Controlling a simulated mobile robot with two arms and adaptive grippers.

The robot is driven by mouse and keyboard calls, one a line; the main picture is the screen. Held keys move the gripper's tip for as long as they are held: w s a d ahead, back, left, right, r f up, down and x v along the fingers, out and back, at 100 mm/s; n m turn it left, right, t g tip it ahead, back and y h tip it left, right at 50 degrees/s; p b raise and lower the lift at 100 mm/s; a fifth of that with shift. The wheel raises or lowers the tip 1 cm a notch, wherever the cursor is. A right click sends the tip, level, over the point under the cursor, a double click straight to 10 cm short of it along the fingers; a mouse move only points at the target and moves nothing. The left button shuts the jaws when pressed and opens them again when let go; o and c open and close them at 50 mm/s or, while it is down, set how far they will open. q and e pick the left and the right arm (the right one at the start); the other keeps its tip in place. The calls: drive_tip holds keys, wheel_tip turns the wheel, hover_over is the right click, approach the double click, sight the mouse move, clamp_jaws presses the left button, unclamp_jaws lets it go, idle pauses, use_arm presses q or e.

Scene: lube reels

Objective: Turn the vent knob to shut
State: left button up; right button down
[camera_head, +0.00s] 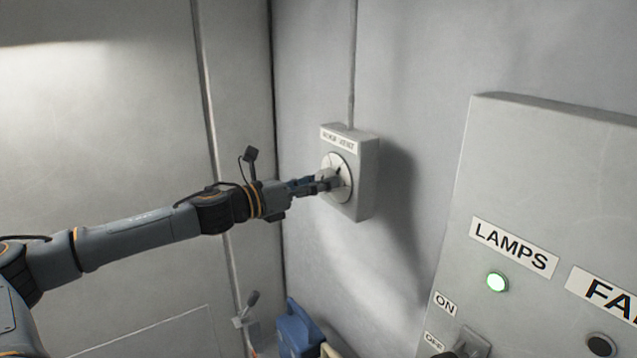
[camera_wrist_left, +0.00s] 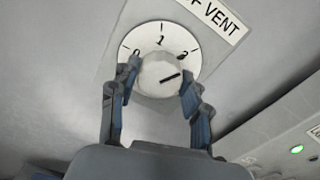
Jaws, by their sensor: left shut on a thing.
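The vent knob (camera_wrist_left: 155,72) is a pale round knob with a black pointer line. It sits on a white dial (camera_wrist_left: 155,36) with marks, of which a 1 reads at the top and what looks like a 2 at the upper right. The pointer line points right and slightly up, toward the side of the 2. The vent box (camera_head: 369,180) is grey and fixed to the wall. My left gripper (camera_head: 326,183) is shut on the knob, with one finger on each side in the left wrist view (camera_wrist_left: 158,88). It partly hides the knob and dial in the head view. My right gripper is out of view.
A grey panel (camera_head: 560,170) with LAMPS and FAN labels, a lit green lamp (camera_head: 497,282) and a switch stands to the right. A blue object (camera_head: 298,328) is low below the vent box. A conduit (camera_head: 352,65) runs up from the box. Bare wall lies between box and panel.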

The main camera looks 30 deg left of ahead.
use_arm(q)
drive_tip(key=n+p, duration=0.5)
drive_tip(key=n, duration=1.8)
drive_tip(key=shift+f+n, duration=0.1)
drive_tip(key=shift+n, duration=0.3)
idle(0.5)
drive_tip(key=o, duration=1.1)
drive_tip(key=shift+o, duration=0.2)
drive_tip(key=shift+s+a+f, duration=0.1)
drive_tip(key=shift+s, duration=0.05)
